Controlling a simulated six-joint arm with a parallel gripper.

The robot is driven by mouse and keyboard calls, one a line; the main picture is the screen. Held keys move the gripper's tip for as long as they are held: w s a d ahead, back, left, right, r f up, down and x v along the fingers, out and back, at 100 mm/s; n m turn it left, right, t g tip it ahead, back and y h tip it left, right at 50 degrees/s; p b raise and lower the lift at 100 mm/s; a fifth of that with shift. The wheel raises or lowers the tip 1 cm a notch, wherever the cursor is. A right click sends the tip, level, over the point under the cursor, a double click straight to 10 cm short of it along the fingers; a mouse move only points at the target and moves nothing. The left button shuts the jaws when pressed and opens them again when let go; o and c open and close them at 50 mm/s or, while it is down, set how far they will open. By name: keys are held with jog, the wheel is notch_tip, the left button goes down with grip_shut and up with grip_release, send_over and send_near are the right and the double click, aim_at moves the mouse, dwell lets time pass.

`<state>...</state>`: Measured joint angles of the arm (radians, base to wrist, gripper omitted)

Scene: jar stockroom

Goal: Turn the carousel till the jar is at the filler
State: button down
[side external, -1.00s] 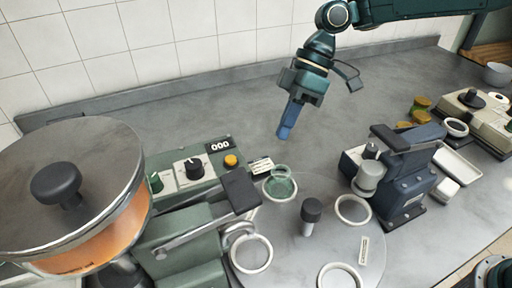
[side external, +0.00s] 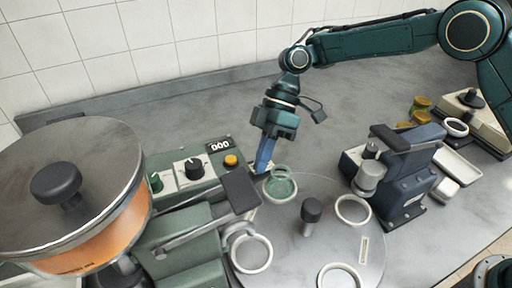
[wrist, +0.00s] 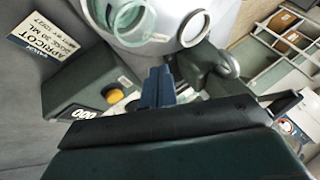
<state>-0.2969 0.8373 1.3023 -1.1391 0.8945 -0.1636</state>
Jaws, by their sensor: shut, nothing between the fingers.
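The carousel (side external: 300,250) is a grey round plate with white rings and a black centre knob (side external: 312,209). The green glass jar (side external: 281,186) stands at its back edge; it also shows at the top of the wrist view (wrist: 132,20). The filler (side external: 180,230) is the green machine at left, with an orange hopper (side external: 95,235) and a dark end block over the carousel's left edge. My gripper (side external: 262,170) is shut and empty, its blue fingers pointing down just left of the jar, between it and the filler. I cannot tell whether they touch the jar.
A dark blue machine (side external: 400,180) stands at the carousel's right. Amber-lidded jars (side external: 420,104) and a beige scale (side external: 465,105) stand farther right. The filler's panel has a "000" display and an orange button (wrist: 115,96). The bench behind the carousel is clear.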

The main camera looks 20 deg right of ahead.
aim_at(255, 264)
jog(key=x, duration=0.8)
jog(key=shift+s+f, duration=0.1)
jog(key=shift+f, duration=0.1)
jog(key=shift+s+a+f, duration=0.15)
jog(key=shift+s+a, duration=0.2)
jog(key=shift+s, duration=0.35)
jog(key=shift+s+a, duration=0.15)
jog(key=shift+s, duration=0.5)
jog(key=shift+s+a, duration=0.2)
jog(key=shift+s, duration=0.4)
jog(key=shift+s+a+n+g+h, duration=0.3)
jog(key=shift+s+n, duration=0.25)
jog(key=shift+n, duration=0.15)
jog(key=shift+s+a+n+g+h, duration=0.15)
jog(key=shift+s+n+g+h, duration=0.05)
jog(key=shift+s+n, duration=0.25)
jog(key=shift+s+a+n+g+h, duration=0.2)
jog(key=shift+s+n, duration=0.15)
jog(key=shift+n, duration=0.1)
jog(key=shift+s+a+n+g+h, duration=0.2)
jog(key=shift+s+n+g+h, duration=0.45)
jog(key=shift+s+n, duration=0.7)
